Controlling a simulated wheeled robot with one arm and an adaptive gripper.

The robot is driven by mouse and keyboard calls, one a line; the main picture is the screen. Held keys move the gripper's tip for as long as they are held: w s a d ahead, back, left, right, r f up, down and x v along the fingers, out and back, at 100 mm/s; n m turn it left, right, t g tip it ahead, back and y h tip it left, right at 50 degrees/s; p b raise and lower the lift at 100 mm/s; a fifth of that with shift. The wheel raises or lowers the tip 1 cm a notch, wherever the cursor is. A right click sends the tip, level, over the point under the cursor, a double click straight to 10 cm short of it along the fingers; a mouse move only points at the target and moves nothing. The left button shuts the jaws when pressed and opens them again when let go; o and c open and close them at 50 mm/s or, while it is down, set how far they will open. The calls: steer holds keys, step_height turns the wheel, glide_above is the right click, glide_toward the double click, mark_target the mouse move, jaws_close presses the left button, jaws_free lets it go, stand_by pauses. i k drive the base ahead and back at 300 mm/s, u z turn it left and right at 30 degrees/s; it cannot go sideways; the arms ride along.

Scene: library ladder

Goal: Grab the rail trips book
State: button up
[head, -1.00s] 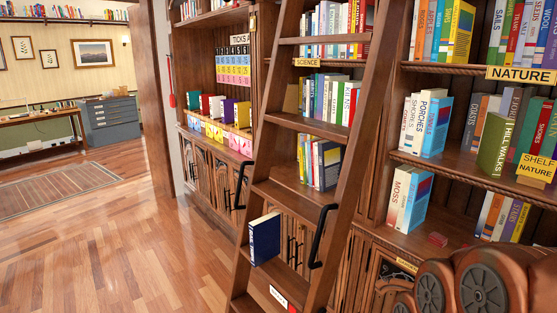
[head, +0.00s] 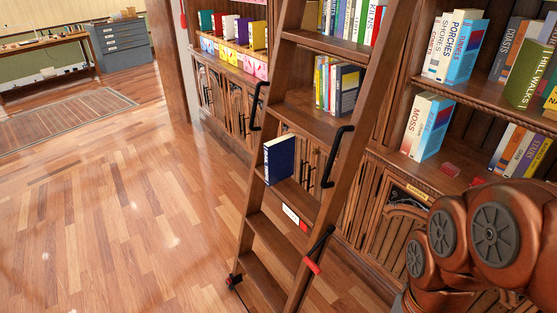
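A dark blue book (head: 279,160) stands upright on a step of the wooden ladder (head: 333,106). Its spine has pale lettering too small to read, so I cannot tell whether it is the rail trips book. No other title in view reads rail trips. My arm's copper-coloured links fill the lower right of the head view, to the right of the ladder. My gripper is not in view.
The ladder leans against bookshelves (head: 470,95), with black handles (head: 337,155) on its side and a red-tipped lever (head: 313,265) low down. Shelves at right hold several books, including Hill Walks (head: 528,72). The wooden floor (head: 120,215) at left is clear.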

mark_target(280, 153)
steer(key=u, duration=0.35)
steer(key=k, duration=0.55)
steer(key=u, duration=1.8)
steer(key=i, duration=1.25)
steer(key=z, duration=0.55)
steer(key=i, duration=0.4)
steer(key=z, duration=0.5)
